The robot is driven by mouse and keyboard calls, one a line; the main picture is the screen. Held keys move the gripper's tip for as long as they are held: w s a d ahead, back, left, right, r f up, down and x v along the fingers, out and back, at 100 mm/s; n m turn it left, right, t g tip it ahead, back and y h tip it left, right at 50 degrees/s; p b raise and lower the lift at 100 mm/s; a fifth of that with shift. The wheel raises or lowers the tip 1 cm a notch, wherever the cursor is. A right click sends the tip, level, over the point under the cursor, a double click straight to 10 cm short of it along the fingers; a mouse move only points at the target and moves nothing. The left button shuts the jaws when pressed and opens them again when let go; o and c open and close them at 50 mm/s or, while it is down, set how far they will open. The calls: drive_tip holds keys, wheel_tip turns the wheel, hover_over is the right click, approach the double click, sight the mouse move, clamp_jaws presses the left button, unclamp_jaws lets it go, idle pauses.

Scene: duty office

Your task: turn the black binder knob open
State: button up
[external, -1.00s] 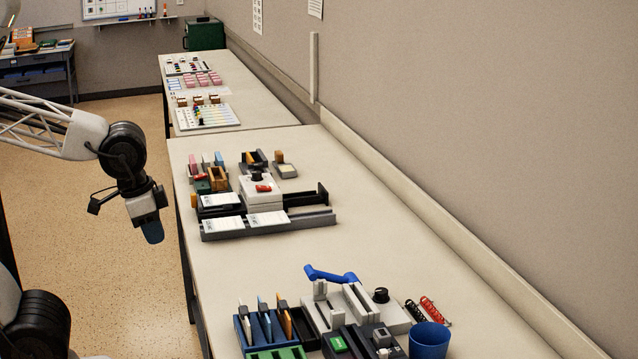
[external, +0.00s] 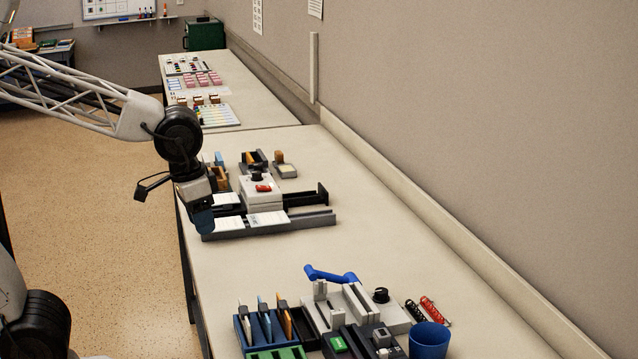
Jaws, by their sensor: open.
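The black knob (external: 381,295) stands on the right part of the light grey binder (external: 397,318), at the near end of the long table. The binder has a blue lever (external: 331,275) across its top. My gripper (external: 201,222) points down at the table's left edge, beside the farther group of devices. It is open and well away from the knob, up the table and to the left. Nothing shows between its blue fingers. My arm hides part of the farther group. A second dark knob (external: 257,176) sits on a white box there.
A blue cup (external: 429,340), black and red coils (external: 434,310), a blue rack (external: 243,335) with upright cards and a dark device with a green button (external: 338,344) crowd around the binder. The table middle (external: 270,255) is clear. A wall runs along the right.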

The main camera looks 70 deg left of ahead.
drive_tip(key=w+n, duration=0.2)
drive_tip(key=w, duration=0.8)
drive_tip(key=n+g, duration=0.2)
drive_tip(key=n, duration=0.3)
hover_over(382, 290)
drive_tip(key=f, duration=1.1)
drive_tip(key=shift+s+f, duration=0.2)
drive_tip(key=shift+s, duration=0.15)
drive_tip(key=shift+w+f, duration=0.2)
drive_tip(key=shift+w, duration=0.15)
drive_tip(key=shift+f, duration=0.1)
drive_tip(key=shift+f, duration=3.85)
drive_tip(key=c, duration=0.6)
